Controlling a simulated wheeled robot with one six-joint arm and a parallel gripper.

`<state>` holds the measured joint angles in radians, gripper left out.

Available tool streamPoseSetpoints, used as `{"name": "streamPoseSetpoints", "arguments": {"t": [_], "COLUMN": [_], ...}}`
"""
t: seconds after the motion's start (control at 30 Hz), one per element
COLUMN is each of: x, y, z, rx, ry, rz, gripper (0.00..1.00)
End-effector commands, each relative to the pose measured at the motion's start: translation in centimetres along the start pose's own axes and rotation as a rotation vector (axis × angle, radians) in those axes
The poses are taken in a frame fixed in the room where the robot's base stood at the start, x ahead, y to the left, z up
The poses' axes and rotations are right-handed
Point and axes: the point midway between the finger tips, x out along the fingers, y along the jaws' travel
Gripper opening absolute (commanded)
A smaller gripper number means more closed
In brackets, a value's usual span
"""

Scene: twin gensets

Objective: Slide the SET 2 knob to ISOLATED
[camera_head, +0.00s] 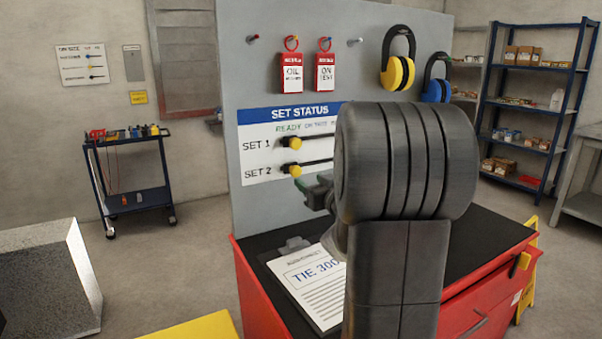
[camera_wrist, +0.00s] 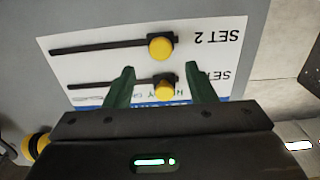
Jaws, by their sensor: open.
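The SET STATUS board (camera_head: 262,160) has two slots with yellow knobs. The SET 2 knob (camera_head: 295,170) is at the left end of the lower slot, on the READY side. The SET 1 knob (camera_head: 294,143) sits just above it. The right part of the board, with any ISOLATED label, is hidden by my arm. My gripper (camera_head: 318,190) is in front of the board. In the wrist view, which is upside down, my open gripper (camera_wrist: 158,72) points at the board. The SET 2 knob (camera_wrist: 160,48) shows beyond the fingertips, and the SET 1 knob (camera_wrist: 165,88) appears between the fingers. Contact cannot be seen.
Red tags (camera_head: 291,75) and padlocks (camera_head: 398,72) hang above on the grey panel. A clipboard (camera_head: 310,285) lies on the black top of the red cabinet (camera_head: 262,318) below. A tool cart (camera_head: 128,165) stands left and a shelf (camera_head: 530,95) at the back right.

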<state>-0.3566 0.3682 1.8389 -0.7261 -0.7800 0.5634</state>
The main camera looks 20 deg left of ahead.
Motion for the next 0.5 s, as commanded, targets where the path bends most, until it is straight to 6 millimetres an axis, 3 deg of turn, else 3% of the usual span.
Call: {"name": "streamPoseSetpoints", "arguments": {"t": [0.2,0.5], "x": [4.8,8.5], "y": [-0.1,0.0], "z": [0.1,0.1], "rx": [-0.001,0.000], "ry": [0.000,-0.001], "rz": [-0.002,0.000], "gripper": [0.50,0.50]}}
